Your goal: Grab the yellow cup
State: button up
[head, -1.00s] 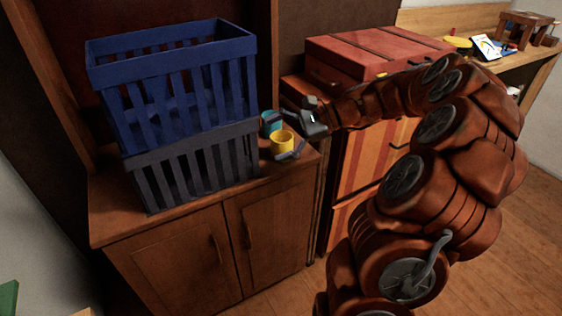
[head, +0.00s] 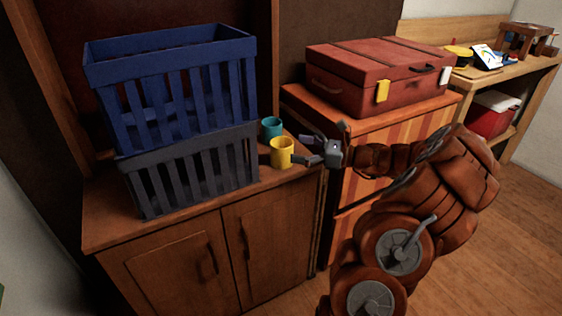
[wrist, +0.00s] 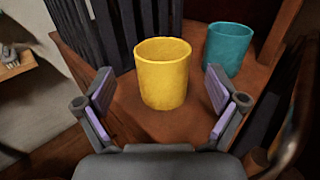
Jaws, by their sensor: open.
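The yellow cup (head: 282,153) stands upright on the right end of the brown cabinet top, beside the crates. In the wrist view the yellow cup (wrist: 163,76) is straight ahead, just beyond the fingertips and centred between them. My gripper (head: 303,150) is open and empty, to the right of the cup in the head view. In the wrist view its two fingers (wrist: 162,100) are spread wider than the cup, one on each side. I cannot tell whether a finger touches the cup.
A teal cup (head: 271,128) stands just behind the yellow one; in the wrist view it is right of it (wrist: 229,48). A blue crate (head: 190,98) sits on a grey crate (head: 195,170) to the left. A red case (head: 350,88) lies on the striped cabinet at right.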

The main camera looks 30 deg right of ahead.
jog(key=shift+b+x, duration=0.5)
jog(key=shift+x, duration=2.1)
jog(key=shift+w+d, duration=0.1)
jog(key=shift+c, duration=0.5)
jog(key=c, duration=1.2)
